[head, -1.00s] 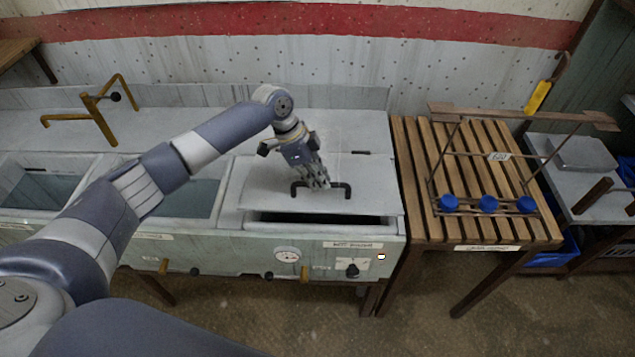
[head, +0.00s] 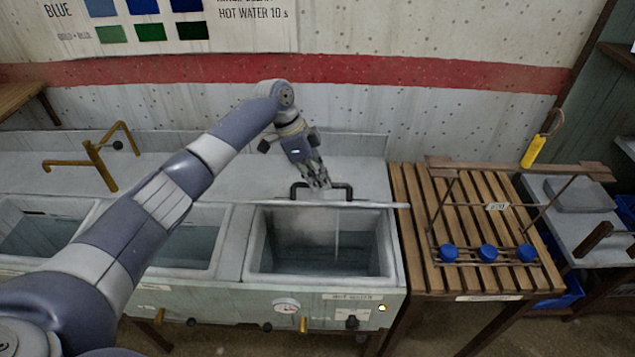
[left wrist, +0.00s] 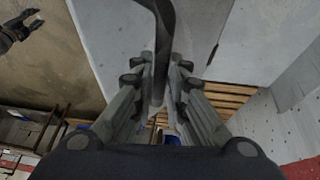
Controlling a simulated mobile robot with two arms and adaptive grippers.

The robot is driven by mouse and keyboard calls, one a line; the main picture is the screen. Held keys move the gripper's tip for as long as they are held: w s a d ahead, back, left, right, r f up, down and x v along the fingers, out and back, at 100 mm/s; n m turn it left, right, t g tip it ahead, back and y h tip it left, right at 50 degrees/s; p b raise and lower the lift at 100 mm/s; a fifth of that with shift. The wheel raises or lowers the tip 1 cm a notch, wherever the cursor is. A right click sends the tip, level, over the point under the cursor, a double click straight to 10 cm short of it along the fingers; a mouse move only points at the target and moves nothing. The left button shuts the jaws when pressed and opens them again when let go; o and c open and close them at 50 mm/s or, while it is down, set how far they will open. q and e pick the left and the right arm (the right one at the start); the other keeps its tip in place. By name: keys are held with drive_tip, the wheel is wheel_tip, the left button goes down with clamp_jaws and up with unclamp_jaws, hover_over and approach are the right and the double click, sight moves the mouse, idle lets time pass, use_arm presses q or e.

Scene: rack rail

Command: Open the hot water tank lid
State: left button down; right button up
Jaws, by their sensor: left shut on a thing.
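The hot water tank (head: 397,262) is at the right end of the basin unit, and its open top shows the inside. Its grey lid (head: 362,204) is raised and seen nearly edge-on at the back of the opening. The black handle (head: 347,190) stands on the lid. My left gripper (head: 319,182) is shut on this handle. In the left wrist view the handle (left wrist: 160,75) runs between the fingers of my left gripper (left wrist: 160,95). My right gripper (left wrist: 25,27) shows small at the upper left of that view; its opening is unclear.
Two other open basins with water lie to the left, below a brass tap (head: 95,160). A slatted wooden table (head: 410,225) stands right of the tank, bearing a rack with blue caps (head: 487,252). The wall is close behind.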

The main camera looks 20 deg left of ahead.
use_arm(q)
drive_tip(key=shift+a+f, duration=0.2)
drive_tip(key=shift+f, duration=0.15)
drive_tip(key=c, duration=1.9)
unclamp_jaws()
drive_tip(key=o, duration=0.3)
drive_tip(key=shift+w+f, duration=0.1)
drive_tip(key=shift+w, duration=0.1)
drive_tip(key=shift+w+f, duration=0.15)
drive_tip(key=shift+w, duration=0.2)
drive_tip(key=shift+s+r, duration=0.2)
drive_tip(key=shift+r, duration=0.15)
drive_tip(key=v, duration=1.1)
drive_tip(key=shift+w+a, duration=0.15)
drive_tip(key=shift+w, duration=0.05)
drive_tip(key=shift+r, duration=0.15)
